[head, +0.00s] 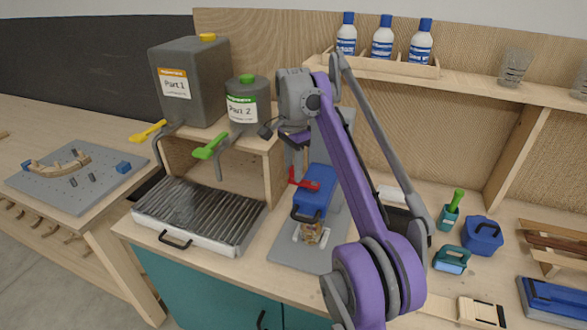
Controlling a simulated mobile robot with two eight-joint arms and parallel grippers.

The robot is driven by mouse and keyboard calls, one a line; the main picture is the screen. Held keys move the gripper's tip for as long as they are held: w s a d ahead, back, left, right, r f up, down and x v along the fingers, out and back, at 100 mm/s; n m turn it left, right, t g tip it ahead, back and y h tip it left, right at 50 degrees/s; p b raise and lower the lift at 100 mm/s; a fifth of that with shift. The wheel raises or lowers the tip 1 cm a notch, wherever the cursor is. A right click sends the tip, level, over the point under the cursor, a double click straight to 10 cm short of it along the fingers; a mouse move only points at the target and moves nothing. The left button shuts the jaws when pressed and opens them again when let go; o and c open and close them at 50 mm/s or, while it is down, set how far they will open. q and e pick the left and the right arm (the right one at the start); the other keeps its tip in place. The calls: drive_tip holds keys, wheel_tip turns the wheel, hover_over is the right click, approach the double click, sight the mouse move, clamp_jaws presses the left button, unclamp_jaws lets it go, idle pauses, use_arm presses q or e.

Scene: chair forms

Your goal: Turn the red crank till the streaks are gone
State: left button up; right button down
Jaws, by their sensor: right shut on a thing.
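The red crank (309,185) sits on top of the blue body (318,203) of a grey stand. My right arm reaches up and over from the lower right. My right gripper (293,158) points down at the crank's left end and is shut on it; the arm's wrist hides part of the stand behind. A small clear cup (312,233) with brownish content stands under the blue body; streaks in it are too small to make out. My left gripper is not in view.
A grey Part 1 tank (190,85) and Part 2 tank (248,105) with taps stand on a shelf at the left. A ribbed metal tray (200,212) lies before them. Bottles (382,38) stand on the upper shelf. A blue tub (482,236) stands at right.

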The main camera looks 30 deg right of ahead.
drive_tip(key=shift+s, duration=0.1)
